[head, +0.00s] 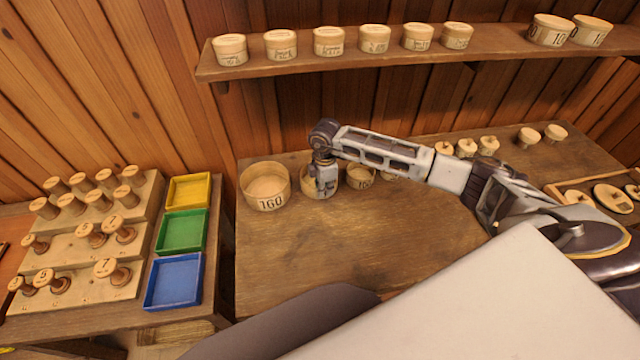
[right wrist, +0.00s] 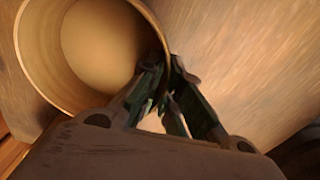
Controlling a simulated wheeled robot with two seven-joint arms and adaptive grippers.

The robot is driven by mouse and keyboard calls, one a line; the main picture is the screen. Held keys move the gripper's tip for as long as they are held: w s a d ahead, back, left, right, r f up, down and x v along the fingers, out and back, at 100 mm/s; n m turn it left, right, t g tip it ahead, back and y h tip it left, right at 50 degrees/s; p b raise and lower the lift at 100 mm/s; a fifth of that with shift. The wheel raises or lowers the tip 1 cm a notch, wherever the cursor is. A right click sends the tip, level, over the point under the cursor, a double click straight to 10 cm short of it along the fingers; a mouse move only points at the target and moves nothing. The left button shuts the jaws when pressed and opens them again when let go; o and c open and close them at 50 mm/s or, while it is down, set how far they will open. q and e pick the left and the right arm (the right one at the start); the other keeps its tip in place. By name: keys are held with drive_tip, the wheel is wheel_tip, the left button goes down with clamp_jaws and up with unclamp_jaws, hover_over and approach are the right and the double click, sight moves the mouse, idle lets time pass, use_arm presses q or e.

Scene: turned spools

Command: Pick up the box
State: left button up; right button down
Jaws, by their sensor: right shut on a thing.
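Open round wooden boxes stand in a row at the back of the wooden table. The largest, marked 160 (head: 265,188), is at the left of the row. My right gripper (head: 325,190) reaches down at the box just right of it (head: 308,187), hiding much of that box. In the right wrist view, an open round box (right wrist: 100,45) fills the upper left, and it looks empty. My right gripper's fingers (right wrist: 172,95) are shut on its rim, one each side of the wall. I cannot tell whether the box is clear of the table. My left gripper is not in view.
A smaller round box (head: 359,176) stands just right of the gripper. A shelf (head: 400,58) with lidded boxes runs above. Yellow (head: 188,191), green (head: 182,231) and blue (head: 173,281) trays and a stepped rack (head: 75,265) of spools are at left. The table's front (head: 300,260) is clear.

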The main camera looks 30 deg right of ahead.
drive_tip(key=shift+r, duration=0.1)
wheel_tip(320, 180, up, 10)
drive_tip(key=b, duration=0.1)
drive_tip(key=shift+b, duration=0.3)
idle(0.3)
drive_tip(key=shift+n, duration=0.4)
